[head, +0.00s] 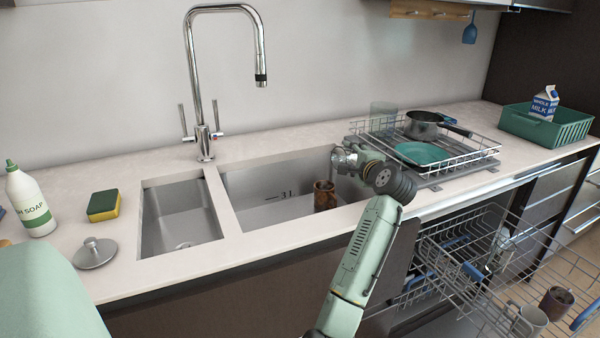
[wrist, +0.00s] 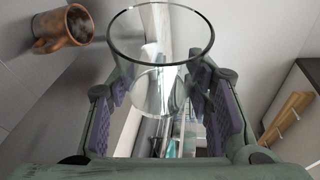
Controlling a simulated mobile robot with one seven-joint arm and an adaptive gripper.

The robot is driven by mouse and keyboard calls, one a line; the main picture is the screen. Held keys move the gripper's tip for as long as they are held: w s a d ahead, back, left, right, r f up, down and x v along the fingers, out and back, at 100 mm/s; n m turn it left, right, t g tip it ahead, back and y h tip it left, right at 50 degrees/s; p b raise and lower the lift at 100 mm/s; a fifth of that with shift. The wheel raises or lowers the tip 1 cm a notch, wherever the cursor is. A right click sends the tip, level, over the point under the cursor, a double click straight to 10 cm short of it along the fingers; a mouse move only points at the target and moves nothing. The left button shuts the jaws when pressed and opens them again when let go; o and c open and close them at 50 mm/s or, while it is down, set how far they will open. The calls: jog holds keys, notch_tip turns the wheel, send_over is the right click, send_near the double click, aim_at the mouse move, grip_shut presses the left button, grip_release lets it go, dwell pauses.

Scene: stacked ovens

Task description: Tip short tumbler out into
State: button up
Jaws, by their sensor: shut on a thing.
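A clear glass tumbler (wrist: 124,75) is held between the purple-padded fingers of my gripper (wrist: 160,92) in the wrist view. Its round mouth faces the camera and I see no contents in it. In the head view the tumbler (head: 343,160) is small and looks tipped, with my gripper (head: 357,160) at its right, over the right end of the large sink basin (head: 270,185). A brown mug (head: 324,196) stands in that basin, below and left of the tumbler. The mug (wrist: 62,30) also shows at the upper left of the wrist view, with dark contents.
A tall faucet (head: 205,140) stands behind the basins. A wire dish rack (head: 465,150) at the right holds a pot, a teal plate and a glass. Below it, an open dishwasher rack (head: 480,265) sticks out. A soap bottle (head: 30,205) and sponge (head: 103,206) are left.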

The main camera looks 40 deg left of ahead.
jog(key=shift+w+d+m+g+p, duration=0.15)
jog(key=shift+w+m+g+p, duration=0.2)
jog(key=shift+m+p, duration=0.4)
jog(key=shift+w+f, duration=0.1)
jog(key=shift+f, duration=0.1)
jog(key=shift+w+f+m+g+p, duration=0.15)
jog(key=shift+m+g+p, duration=0.15)
jog(key=shift+p, duration=0.7)
jog(key=shift+f+m+g, duration=0.45)
jog(key=shift+f+m, duration=0.3)
jog(key=shift+f, duration=0.05)
jog(key=f+m+g, duration=0.2)
jog(key=shift+w+m, duration=0.25)
jog(key=shift+m, duration=0.15)
jog(key=w+r+m+g, duration=0.1)
jog(key=w+m, duration=0.1)
jog(key=w+d+r+m+g, duration=0.1)
jog(key=r+m+g, duration=0.1)
jog(key=shift+w+r, duration=0.3)
jog(key=shift+w, duration=0.05)
jog(key=shift+w+d, duration=0.1)
jog(key=shift+d, duration=0.05)
